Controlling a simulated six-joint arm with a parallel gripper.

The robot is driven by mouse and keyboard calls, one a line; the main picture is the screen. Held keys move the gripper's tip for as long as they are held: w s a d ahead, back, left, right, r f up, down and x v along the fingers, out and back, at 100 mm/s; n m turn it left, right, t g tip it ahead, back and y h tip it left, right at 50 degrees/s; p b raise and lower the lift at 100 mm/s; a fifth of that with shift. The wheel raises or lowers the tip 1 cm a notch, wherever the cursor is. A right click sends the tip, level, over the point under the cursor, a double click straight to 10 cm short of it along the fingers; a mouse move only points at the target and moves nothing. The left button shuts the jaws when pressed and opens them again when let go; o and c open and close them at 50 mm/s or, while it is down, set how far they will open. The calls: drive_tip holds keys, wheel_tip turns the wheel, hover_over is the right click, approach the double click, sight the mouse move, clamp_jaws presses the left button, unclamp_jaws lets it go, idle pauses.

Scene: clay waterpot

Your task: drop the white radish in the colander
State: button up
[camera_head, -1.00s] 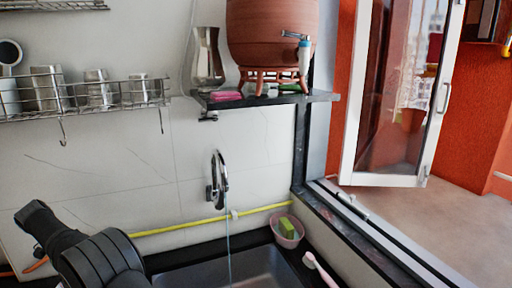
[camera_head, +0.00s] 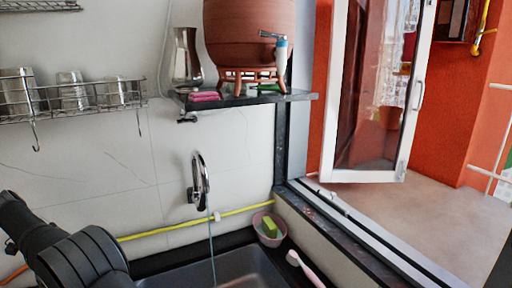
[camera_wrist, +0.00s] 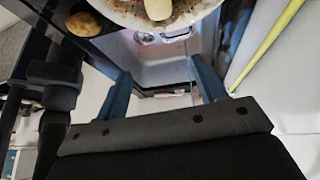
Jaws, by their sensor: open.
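In the wrist view, a pale, blunt-ended piece that looks like the white radish (camera_wrist: 158,9) shows at the top edge, cut off by the frame. It appears over or in a round, white, speckled dish (camera_wrist: 190,18), which may be the colander; only its near part shows. My gripper (camera_wrist: 160,72) is open, its two blue fingers apart with nothing between them. The radish and dish lie beyond the fingertips, apart from them. In the head view neither radish nor colander is visible, and my gripper is out of frame.
A potato-like brown item (camera_wrist: 86,24) lies beside the dish on the dark counter. The sink (camera_head: 215,268) has water running from the tap (camera_head: 201,180). A pink bowl with a green sponge (camera_head: 269,228) and a pink-handled brush (camera_head: 304,266) are at its right. A clay pot (camera_head: 250,35) stands on the shelf.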

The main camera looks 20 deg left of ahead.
drive_tip(key=w+d+r, duration=0.6)
drive_tip(key=w+d, duration=0.1)
drive_tip(key=d, duration=0.1)
drive_tip(key=shift+a, duration=0.15)
drive_tip(key=s+a+f, duration=0.2)
drive_tip(key=a+f, duration=0.1)
drive_tip(key=s+a+f, duration=0.2)
drive_tip(key=s+f, duration=0.1)
drive_tip(key=f, duration=0.1)
drive_tip(key=s+a+f, duration=0.2)
drive_tip(key=a+f, duration=0.1)
drive_tip(key=f, duration=0.1)
drive_tip(key=shift+s+a, duration=0.3)
drive_tip(key=shift+s, duration=0.1)
drive_tip(key=shift+r, duration=0.85)
drive_tip(key=shift+f, duration=0.1)
